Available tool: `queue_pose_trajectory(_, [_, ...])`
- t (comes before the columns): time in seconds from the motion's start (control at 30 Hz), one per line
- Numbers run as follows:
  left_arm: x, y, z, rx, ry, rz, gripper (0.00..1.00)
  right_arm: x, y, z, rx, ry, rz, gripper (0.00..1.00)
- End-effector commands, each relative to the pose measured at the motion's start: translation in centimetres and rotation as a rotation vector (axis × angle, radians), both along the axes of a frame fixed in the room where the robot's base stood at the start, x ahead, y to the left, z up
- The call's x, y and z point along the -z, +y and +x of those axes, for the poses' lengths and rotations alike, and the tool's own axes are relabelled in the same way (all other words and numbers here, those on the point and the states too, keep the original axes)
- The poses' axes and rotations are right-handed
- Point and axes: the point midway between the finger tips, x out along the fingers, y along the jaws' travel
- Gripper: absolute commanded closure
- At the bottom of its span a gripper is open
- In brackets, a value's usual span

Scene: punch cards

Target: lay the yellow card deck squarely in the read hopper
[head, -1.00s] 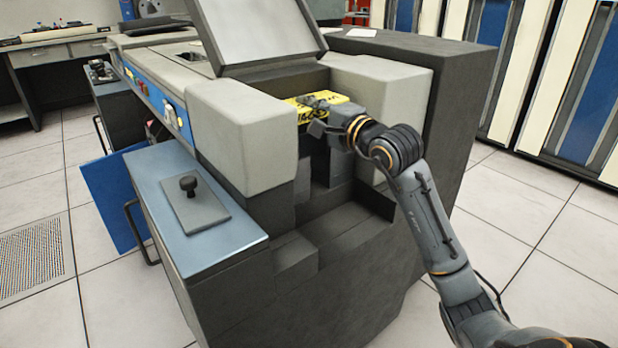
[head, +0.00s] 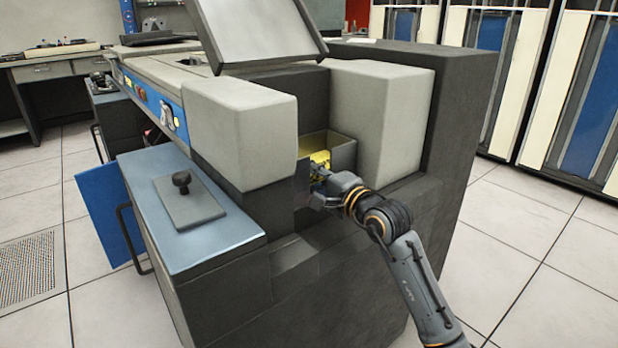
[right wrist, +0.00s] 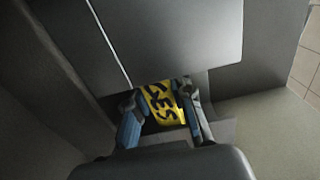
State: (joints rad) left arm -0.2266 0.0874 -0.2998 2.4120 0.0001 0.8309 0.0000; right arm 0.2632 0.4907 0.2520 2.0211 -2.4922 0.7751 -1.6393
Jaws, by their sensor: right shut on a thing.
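The yellow card deck (head: 320,158) shows as a small patch inside the read hopper (head: 343,155), a dark recess between two light grey blocks. Most of the deck is hidden by the hopper wall and my gripper. In the right wrist view the deck (right wrist: 163,104) has dark lettering on it and lies between the fingers. My right gripper (head: 320,178) reaches into the hopper's front opening; in the right wrist view its fingers (right wrist: 160,108) are closed on the deck's sides. I cannot tell whether the deck rests on the hopper floor. My left gripper is not in view.
A flat weight plate with a black knob (head: 183,190) lies on the blue-grey shelf (head: 150,232) at the left. A tilted grey cover (head: 255,30) stands above the hopper. Light grey blocks (head: 245,130) flank the recess closely. The tiled floor at right is clear.

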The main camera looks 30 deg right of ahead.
Motion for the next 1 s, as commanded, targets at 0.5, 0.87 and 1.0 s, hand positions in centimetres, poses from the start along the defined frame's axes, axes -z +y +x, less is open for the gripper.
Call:
queue_pose_trajectory(0.5, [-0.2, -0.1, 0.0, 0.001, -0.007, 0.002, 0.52, 0.1, 0.0, 0.0, 0.000, 0.000, 0.000, 0.55])
queue_pose_trajectory(0.87, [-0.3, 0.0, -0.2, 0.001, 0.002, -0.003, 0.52, -0.1, -0.2, -1.7, 0.001, 0.002, -0.002, 0.55])
queue_pose_trajectory(1.0, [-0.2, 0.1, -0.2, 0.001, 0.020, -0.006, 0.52, -0.1, -0.4, -4.5, 0.000, 0.005, -0.002, 0.55])
